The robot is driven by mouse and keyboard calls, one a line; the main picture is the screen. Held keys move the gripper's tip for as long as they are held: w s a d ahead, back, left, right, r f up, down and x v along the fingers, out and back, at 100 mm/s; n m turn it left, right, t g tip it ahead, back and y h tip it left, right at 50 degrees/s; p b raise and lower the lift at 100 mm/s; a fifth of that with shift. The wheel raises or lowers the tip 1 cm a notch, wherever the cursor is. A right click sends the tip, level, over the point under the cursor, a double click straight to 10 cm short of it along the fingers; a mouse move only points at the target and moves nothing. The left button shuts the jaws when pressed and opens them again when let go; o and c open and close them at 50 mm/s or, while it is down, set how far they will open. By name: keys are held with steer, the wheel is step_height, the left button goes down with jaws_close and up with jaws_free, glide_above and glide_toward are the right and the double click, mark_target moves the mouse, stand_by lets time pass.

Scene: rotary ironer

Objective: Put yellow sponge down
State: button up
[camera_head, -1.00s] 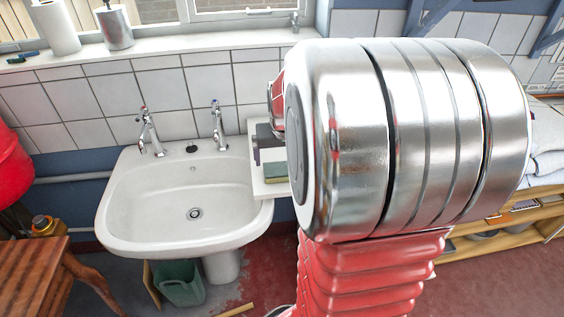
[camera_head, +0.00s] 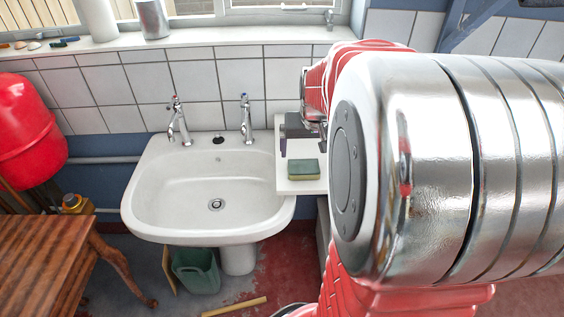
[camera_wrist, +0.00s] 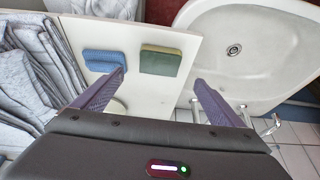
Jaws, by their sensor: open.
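The yellow sponge (camera_head: 304,169), yellow with a green face, lies flat on a small white shelf (camera_head: 290,186) beside the sink. The wrist view also shows the sponge (camera_wrist: 160,60) near the shelf's sink-side edge. My gripper (camera_wrist: 159,77) is open and empty. Its two purple fingers are spread, and the sponge lies just beyond their tips, apart from them. In the head view my gripper (camera_head: 299,143) is partly hidden by my arm and is behind the sponge, toward the wall.
A blue sponge (camera_wrist: 104,60) lies on the same shelf. The white sink (camera_head: 205,190) with two taps adjoins the shelf. Grey folded cloths (camera_wrist: 30,70) lie on the shelf's other side in the wrist view. A tiled wall (camera_head: 200,90) stands behind.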

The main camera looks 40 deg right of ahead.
steer(key=s+a+r+n+y, duration=0.1)
steer(key=s+a, duration=0.3)
steer(key=a, duration=0.5)
steer(key=s+a+r+n+t, duration=0.1)
steer(key=s+a+r+n, duration=0.1)
steer(key=a, duration=0.7)
steer(key=s+a+r+n+t+y, duration=0.1)
steer(key=s+a, duration=0.4)
steer(key=a, duration=0.5)
steer(key=r+n, duration=0.1)
steer(key=n, duration=0.1)
steer(key=shift+s+r+n+y, duration=0.2)
steer(key=shift+s+n+y, duration=0.1)
steer(key=shift+s+n, duration=0.1)
